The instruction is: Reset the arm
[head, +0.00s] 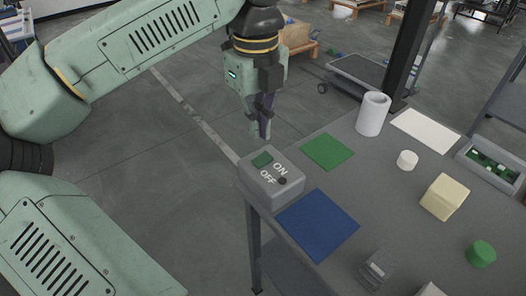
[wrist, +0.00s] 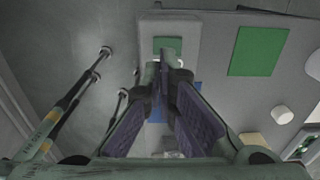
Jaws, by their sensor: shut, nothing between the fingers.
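My arm reaches in from the left in the head view, and my gripper (head: 263,132) points down in the air just above and behind the switch box. Its fingers are together with nothing between them. In the wrist view my gripper (wrist: 167,62) shows its purple finger pads converging at the tips. The grey switch box (head: 270,188) with ON and OFF lettering sits at the table's left corner.
The grey table (head: 385,210) holds a green mat (head: 327,151), a blue mat (head: 318,224), a white cylinder (head: 373,115), a cream block (head: 444,197), a green cylinder (head: 481,253) and a small grey device (head: 376,269). A dark post (head: 408,50) stands at the back. Floor left of the table is clear.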

